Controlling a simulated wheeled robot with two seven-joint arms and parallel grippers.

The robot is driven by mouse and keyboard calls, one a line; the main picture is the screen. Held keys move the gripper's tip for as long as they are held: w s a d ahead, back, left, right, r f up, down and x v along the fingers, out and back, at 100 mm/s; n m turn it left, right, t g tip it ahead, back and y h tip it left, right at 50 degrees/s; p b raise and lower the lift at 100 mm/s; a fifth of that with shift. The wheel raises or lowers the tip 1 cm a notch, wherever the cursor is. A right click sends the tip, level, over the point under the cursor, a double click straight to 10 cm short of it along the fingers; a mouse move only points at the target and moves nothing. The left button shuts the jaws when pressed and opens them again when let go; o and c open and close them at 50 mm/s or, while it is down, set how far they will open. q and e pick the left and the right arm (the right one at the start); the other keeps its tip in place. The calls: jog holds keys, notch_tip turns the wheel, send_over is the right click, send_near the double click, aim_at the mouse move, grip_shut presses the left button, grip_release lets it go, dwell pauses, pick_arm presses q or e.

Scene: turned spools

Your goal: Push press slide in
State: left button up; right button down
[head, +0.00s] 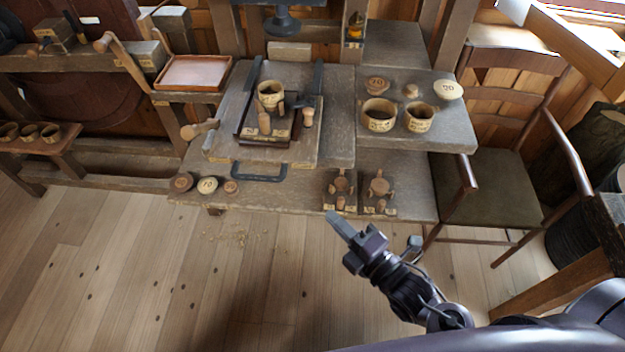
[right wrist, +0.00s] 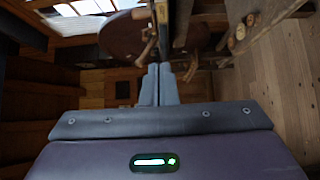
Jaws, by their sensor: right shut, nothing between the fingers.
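The press slide (head: 222,145) is a grey wooden board on the bench, with a dark bar handle (head: 259,172) at its front edge. A dark-railed fixture (head: 243,131) on it holds a pale cup (head: 270,92) and some wooden pegs (head: 308,117). The dark press head (head: 282,20) hangs behind, at the top of the head view. The slide sits forward of the press head. My right gripper (head: 333,217) is shut and empty, in front of the bench and right of the handle, apart from it. Its closed fingers (right wrist: 159,84) show in the right wrist view. My left gripper is out of view.
Two cups (head: 380,117) and round lids (head: 448,90) stand on the right bench top. Small wooden fixtures (head: 379,192) and round discs (head: 208,185) lie along the lower front shelf. A chair (head: 490,190) stands at right.

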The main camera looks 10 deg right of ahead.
jog(key=p, duration=0.3)
send_near(297, 164)
jog(key=w+a, duration=0.1)
jog(key=a, duration=0.3)
jog(key=w, duration=0.1)
jog(key=w+d+p, duration=0.1)
jog(key=w, duration=0.1)
jog(key=shift+w, duration=0.3)
jog(key=shift+w+d, duration=0.2)
jog(key=shift+w, duration=0.05)
